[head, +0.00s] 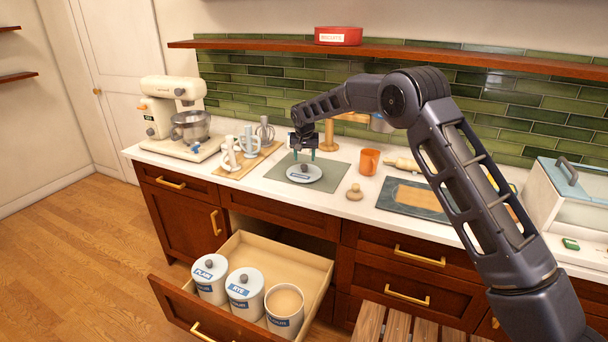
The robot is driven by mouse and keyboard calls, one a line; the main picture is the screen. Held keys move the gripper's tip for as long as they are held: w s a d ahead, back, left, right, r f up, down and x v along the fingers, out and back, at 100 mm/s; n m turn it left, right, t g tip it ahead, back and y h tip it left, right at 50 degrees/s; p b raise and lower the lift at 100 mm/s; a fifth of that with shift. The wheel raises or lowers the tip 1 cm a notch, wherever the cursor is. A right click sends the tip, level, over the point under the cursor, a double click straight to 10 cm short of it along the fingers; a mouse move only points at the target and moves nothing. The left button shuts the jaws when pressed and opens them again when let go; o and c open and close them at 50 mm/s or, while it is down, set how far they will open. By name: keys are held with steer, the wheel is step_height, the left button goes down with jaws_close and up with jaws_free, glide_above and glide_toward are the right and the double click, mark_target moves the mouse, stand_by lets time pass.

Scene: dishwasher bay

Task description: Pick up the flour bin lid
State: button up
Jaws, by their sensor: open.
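The flour bin lid (304,174), a pale round disc with a grey knob and a blue label, lies flat on a grey-green mat (277,172) on the counter. In the open drawer below, a bin without a lid (284,311) shows tan flour. Two lidded bins, one at the left (209,281) and one in the middle (244,292), stand beside it.
A stand mixer (174,115) and a board with whisk attachments (246,157) are left of the mat. An orange mug (369,162) and a small wooden knobbed tool (354,192) are right of it. The open drawer (300,270) juts out below the counter.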

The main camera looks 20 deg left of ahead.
mark_target(304, 165)
steer(key=x, duration=0.4)
steer(key=shift+f, duration=0.3)
steer(key=shift+c, duration=0.2)
steer(key=shift+a, duration=0.1)
jaws_close()
